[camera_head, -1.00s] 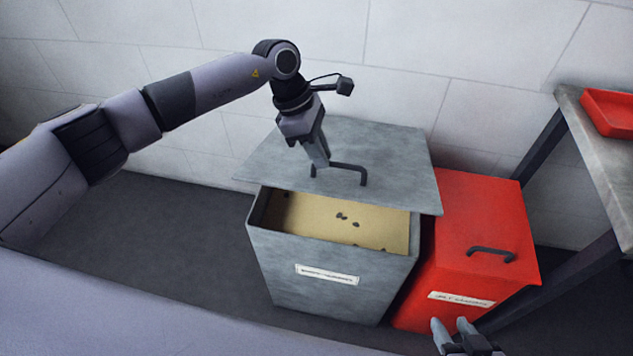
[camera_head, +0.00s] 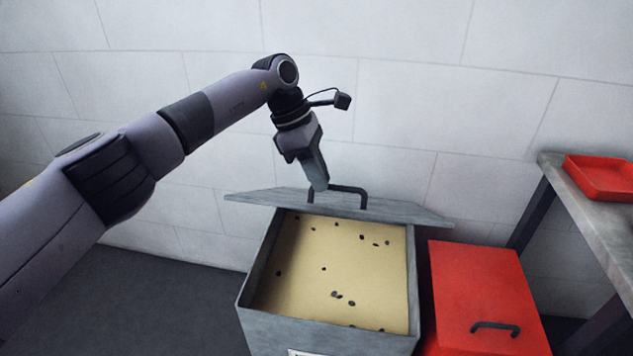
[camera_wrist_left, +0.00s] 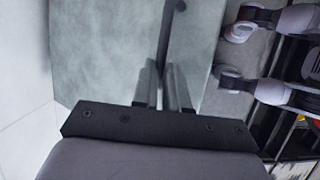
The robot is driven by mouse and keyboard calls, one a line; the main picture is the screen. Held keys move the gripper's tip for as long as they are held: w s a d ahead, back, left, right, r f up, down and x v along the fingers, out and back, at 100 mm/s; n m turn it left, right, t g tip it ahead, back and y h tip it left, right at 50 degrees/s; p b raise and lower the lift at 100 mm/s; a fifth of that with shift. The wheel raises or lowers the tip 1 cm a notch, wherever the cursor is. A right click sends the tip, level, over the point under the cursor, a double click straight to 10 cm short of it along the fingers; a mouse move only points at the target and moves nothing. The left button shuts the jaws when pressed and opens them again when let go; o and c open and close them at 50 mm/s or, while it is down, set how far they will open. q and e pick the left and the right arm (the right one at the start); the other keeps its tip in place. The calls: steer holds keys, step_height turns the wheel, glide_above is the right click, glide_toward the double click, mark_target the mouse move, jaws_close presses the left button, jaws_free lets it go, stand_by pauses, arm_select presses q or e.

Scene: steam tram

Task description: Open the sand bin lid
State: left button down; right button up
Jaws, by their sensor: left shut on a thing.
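The grey sand bin (camera_head: 257,292) stands on the floor in the head view, its top largely uncovered and pale sand with dark specks showing inside. Its grey lid (camera_head: 400,211) is tilted up at the back, seen nearly edge-on. A dark bar handle (camera_head: 350,189) sits on the lid. My left gripper (camera_head: 320,187) is shut on the left end of that handle. In the left wrist view the two fingers (camera_wrist_left: 163,85) close on the handle bar (camera_wrist_left: 168,40), with the lid face (camera_wrist_left: 105,55) behind. My right gripper is out of the head view.
A red bin (camera_head: 475,290) with a dark handle stands close on the right. A grey-topped bench (camera_head: 590,205) with a red tray (camera_head: 602,175) is at the far right. A pale block wall (camera_head: 400,80) is close behind the lid. Floor is clear at left.

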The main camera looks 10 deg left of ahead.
arm_select(q)
steer(key=shift+w+a+f, duration=0.2)
steer(key=shift+w+a, duration=0.05)
steer(key=shift+w, duration=0.1)
steer(key=c, duration=1.4)
jaws_free()
steer(key=shift+f, duration=0.1)
steer(key=shift+c, duration=0.2)
steer(key=shift+o, duration=1.4)
steer(key=shift+w+f, duration=0.1)
steer(key=shift+w, duration=0.15)
steer(key=shift+s+r, duration=0.1)
steer(key=shift+r, duration=0.2)
steer(key=v, duration=0.7)
steer(key=shift+s+d, duration=0.1)
